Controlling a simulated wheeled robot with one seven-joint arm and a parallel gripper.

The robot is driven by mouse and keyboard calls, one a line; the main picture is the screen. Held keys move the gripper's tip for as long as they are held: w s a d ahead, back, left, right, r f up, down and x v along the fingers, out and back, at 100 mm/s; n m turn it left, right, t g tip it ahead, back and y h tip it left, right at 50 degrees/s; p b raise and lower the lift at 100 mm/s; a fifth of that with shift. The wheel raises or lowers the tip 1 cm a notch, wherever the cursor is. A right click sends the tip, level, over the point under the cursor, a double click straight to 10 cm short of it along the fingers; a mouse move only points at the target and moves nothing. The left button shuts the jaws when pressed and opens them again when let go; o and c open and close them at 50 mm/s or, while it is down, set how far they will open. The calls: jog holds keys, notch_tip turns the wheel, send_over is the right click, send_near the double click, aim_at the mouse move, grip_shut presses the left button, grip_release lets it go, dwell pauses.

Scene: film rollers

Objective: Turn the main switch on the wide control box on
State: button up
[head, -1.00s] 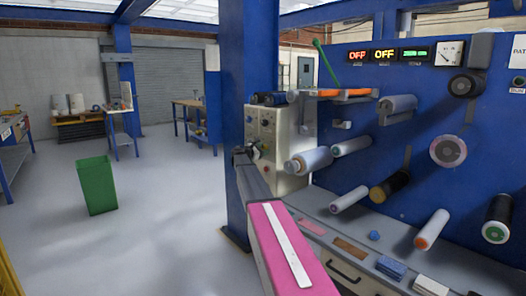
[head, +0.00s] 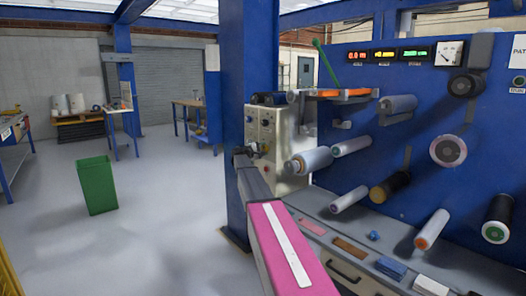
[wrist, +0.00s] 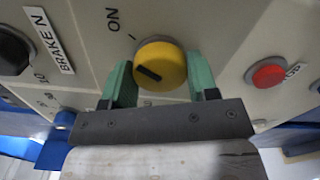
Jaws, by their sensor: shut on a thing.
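The cream control box (head: 292,163) stands against the blue column in the head view. Its main switch, a yellow knob (wrist: 172,56) with a black mark, shows in the wrist view beside the printed word ON. The mark points to the left, below that word. My gripper (wrist: 160,78) has its two green fingers on either side of the knob and is shut on it. In the head view my arm reaches to the box's front, and the gripper there is small and partly hidden.
A black knob (wrist: 12,50) labelled BRAKE N and a red button (wrist: 267,73) flank the yellow knob closely. Rollers (head: 313,160) stick out right of the box. A green bin (head: 97,186) stands on open floor at left.

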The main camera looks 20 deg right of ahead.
jog(key=shift+s+m, duration=0.1)
jog(key=shift+m, duration=0.3)
jog(key=o, duration=0.9)
jog(key=shift+o, duration=0.2)
jog(key=shift+a, duration=0.1)
jog(key=v, duration=1)
jog(key=shift+a, duration=0.35)
jog(key=shift+s, duration=0.1)
jog(key=shift+s, duration=0.1)
